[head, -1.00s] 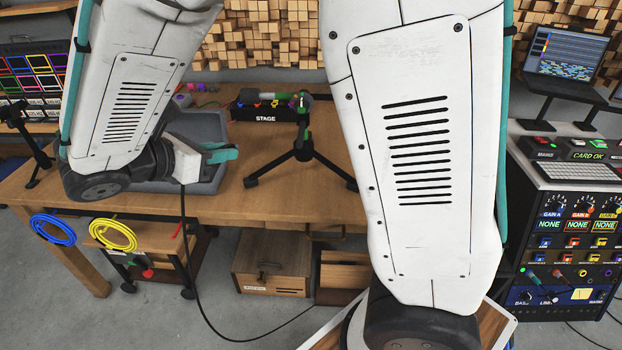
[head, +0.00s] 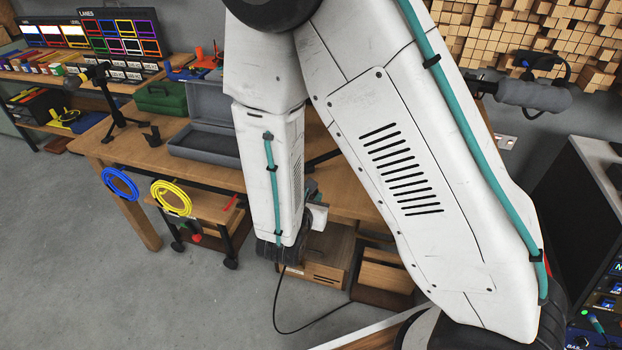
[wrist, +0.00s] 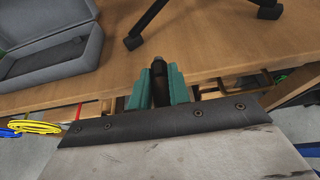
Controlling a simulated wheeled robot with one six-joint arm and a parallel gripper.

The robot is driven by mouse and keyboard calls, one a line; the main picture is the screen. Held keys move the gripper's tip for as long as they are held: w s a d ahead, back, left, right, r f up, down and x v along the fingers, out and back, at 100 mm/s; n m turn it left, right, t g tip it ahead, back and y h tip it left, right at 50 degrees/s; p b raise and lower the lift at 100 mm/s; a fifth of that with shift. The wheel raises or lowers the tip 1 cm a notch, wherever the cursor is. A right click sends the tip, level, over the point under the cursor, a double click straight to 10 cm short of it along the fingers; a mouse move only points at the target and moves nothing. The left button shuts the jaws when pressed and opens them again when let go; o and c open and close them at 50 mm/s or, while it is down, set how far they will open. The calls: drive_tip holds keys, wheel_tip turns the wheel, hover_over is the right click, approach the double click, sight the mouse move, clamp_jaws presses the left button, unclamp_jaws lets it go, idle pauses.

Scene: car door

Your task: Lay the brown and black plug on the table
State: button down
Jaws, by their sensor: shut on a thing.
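The brown and black plug (wrist: 159,68) is between the teal fingers of my gripper (wrist: 158,80) in the wrist view. The gripper is shut on it, and the tip of the plug shows between the fingertips. In the wrist view the gripper is near the front edge of the wooden table (wrist: 115,80); its height cannot be told. In the head view, my own arm hides the gripper fingers and the plug. The table (head: 225,172) lies behind my arm there. A black cable (head: 276,308) hangs below my wrist to the floor.
An open grey case (head: 205,145) stands on the table, left of the gripper in the wrist view (wrist: 50,60). Black tripod feet (wrist: 133,42) are beyond the gripper. Blue (head: 120,184) and yellow (head: 171,197) cable coils hang at the front. Bare tabletop lies between case and tripod.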

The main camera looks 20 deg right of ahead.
drive_tip(key=w+d, duration=0.1)
drive_tip(key=w, duration=0.3)
drive_tip(key=w+d, duration=0.2)
drive_tip(key=w, duration=0.3)
drive_tip(key=w+d+f, duration=0.1)
drive_tip(key=w, duration=0.3)
drive_tip(key=shift+w+d+f, duration=0.1)
drive_tip(key=shift+w+d, duration=0.1)
drive_tip(key=f, duration=0.3)
drive_tip(key=shift+w+d+f, duration=0.1)
drive_tip(key=shift+w, duration=0.25)
drive_tip(key=shift+f, duration=0.2)
drive_tip(key=shift+f, duration=0.15)
drive_tip(key=shift+f, duration=0.45)
drive_tip(key=c, duration=1.3)
unclamp_jaws()
drive_tip(key=shift+r, duration=0.1)
